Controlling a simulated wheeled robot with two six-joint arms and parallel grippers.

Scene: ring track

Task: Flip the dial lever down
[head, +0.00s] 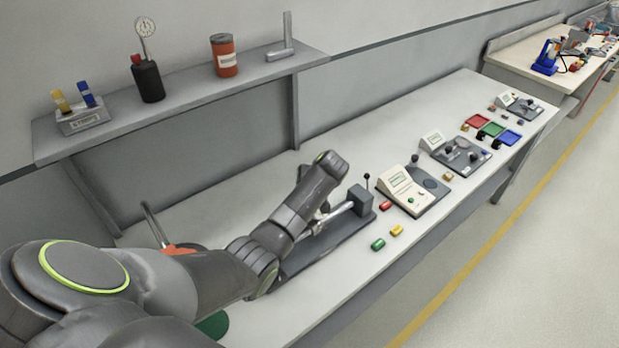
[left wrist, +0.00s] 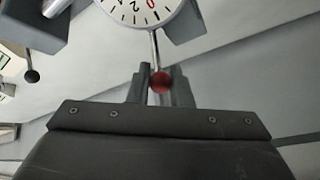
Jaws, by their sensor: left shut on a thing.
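The dial (left wrist: 143,8) is a white round face with black and red numerals at the top of the left wrist view, partly cut off. A thin metal lever (left wrist: 155,48) hangs from it and ends in a red ball (left wrist: 160,83). My left gripper (left wrist: 161,78) is shut on the lever at its red ball, with a finger on either side. In the head view my left arm reaches over a long dark grey fixture (head: 325,240) on the bench and hides the dial, the lever and the fingertips. My right gripper is in neither view.
A grey block (head: 361,198) with an upright black-knobbed stick stands at the fixture's right end. Beyond it is a beige meter box (head: 402,192). Red, green and yellow pieces lie near the bench's front edge. A shelf (head: 180,97) runs along the wall.

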